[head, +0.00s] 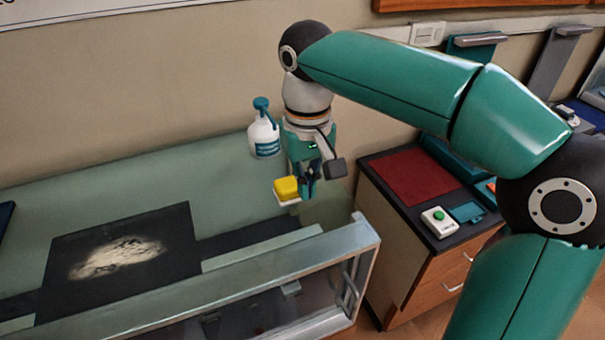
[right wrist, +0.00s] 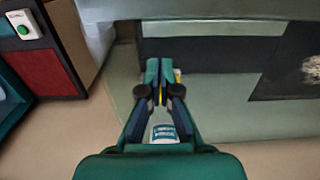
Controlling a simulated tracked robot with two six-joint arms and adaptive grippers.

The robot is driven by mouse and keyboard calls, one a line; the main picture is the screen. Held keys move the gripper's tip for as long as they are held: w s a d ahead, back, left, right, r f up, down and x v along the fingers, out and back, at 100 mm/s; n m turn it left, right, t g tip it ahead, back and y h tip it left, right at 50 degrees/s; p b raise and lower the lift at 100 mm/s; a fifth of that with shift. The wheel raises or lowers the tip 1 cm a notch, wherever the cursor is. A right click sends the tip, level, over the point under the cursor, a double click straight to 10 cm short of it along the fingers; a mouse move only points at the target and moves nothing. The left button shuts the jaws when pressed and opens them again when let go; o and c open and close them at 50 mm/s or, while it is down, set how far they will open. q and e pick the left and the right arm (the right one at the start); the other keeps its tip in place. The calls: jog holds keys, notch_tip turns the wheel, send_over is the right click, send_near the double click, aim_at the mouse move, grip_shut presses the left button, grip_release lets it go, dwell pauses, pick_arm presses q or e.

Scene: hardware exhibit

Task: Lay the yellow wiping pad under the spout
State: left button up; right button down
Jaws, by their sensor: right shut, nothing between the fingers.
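The yellow wiping pad (head: 286,188) has a pale underside or sits on a pale base; I cannot tell which. In the head view it is just left of my right gripper (head: 308,188), near the right end of the green counter. My right gripper is shut with nothing between its fingers, which point down. In the right wrist view the fingers (right wrist: 160,68) mostly hide the pad, and only a bit of yellow shows beside them. A white pump bottle (head: 265,138) with a teal spout stands behind and left of the gripper. My left gripper is out of view.
A glass-fronted case (head: 270,272) runs along the counter's front. A dark panel with a pale patch (head: 120,255) lies to the left. At right, a cabinet bears a red mat (head: 408,176) and a green-button box (head: 439,220). Counter left of the bottle is clear.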

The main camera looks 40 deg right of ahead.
aim_at(298, 209)
notch_tip(298, 209, down, 6)
jog(key=shift+r, duration=0.15)
jog(key=w, duration=0.1)
jog(key=w+p, duration=0.1)
jog(key=w, duration=0.1)
jog(key=shift+d+f, duration=0.25)
jog(key=shift+d, duration=0.05)
jog(key=shift+w+d+f+p, duration=0.1)
jog(key=shift+w+d+p, duration=0.05)
jog(key=shift+w+p, duration=0.3)
